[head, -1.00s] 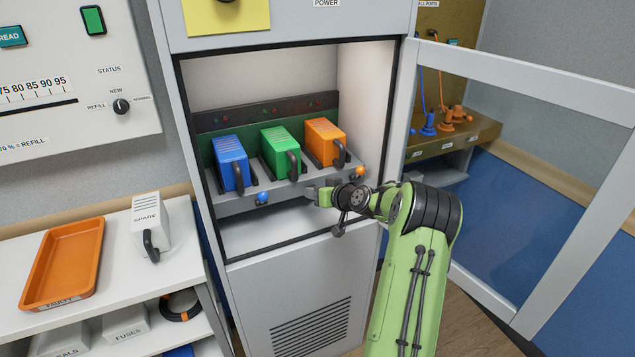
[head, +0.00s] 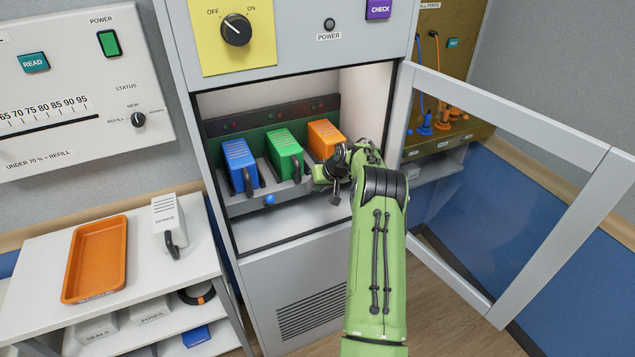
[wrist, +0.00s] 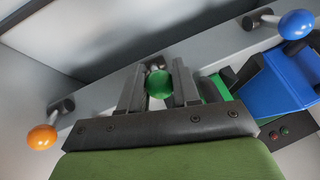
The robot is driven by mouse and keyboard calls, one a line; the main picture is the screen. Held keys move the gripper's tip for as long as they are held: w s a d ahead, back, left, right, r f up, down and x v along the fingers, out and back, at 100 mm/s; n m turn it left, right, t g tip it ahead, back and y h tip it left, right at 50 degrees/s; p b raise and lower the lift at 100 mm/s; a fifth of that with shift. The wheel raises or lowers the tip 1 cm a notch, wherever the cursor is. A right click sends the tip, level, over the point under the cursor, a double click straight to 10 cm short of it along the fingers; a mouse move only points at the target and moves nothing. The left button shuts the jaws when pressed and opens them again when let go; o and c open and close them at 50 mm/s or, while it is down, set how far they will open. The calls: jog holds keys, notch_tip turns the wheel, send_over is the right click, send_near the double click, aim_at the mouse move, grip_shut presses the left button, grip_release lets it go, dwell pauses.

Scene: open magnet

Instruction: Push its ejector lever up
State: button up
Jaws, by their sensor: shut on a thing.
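My gripper (wrist: 158,80) is shut on the green ball knob (wrist: 159,86) of an ejector lever, with one finger on each side of it. In the head view my gripper (head: 316,178) is at the shelf front by the green module (head: 285,150), and the green knob is hidden there. A blue module (head: 240,166) stands left of the green one and an orange module (head: 325,139) right. The blue lever knob (head: 270,199) sticks out below the blue module. The orange lever knob (wrist: 41,137) shows in the wrist view; my arm hides it in the head view.
The cabinet's glass door (head: 500,180) stands open to the right of my arm. An orange tray (head: 75,293) and a white spare module (head: 166,220) sit on the side table. A dial (head: 236,30) is above the opening.

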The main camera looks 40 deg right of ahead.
jog(key=shift+r, duration=0.1)
jog(key=o, duration=1)
jog(key=v, duration=1.5)
jog(key=shift+s+r, duration=0.15)
jog(key=shift+r, duration=0.15)
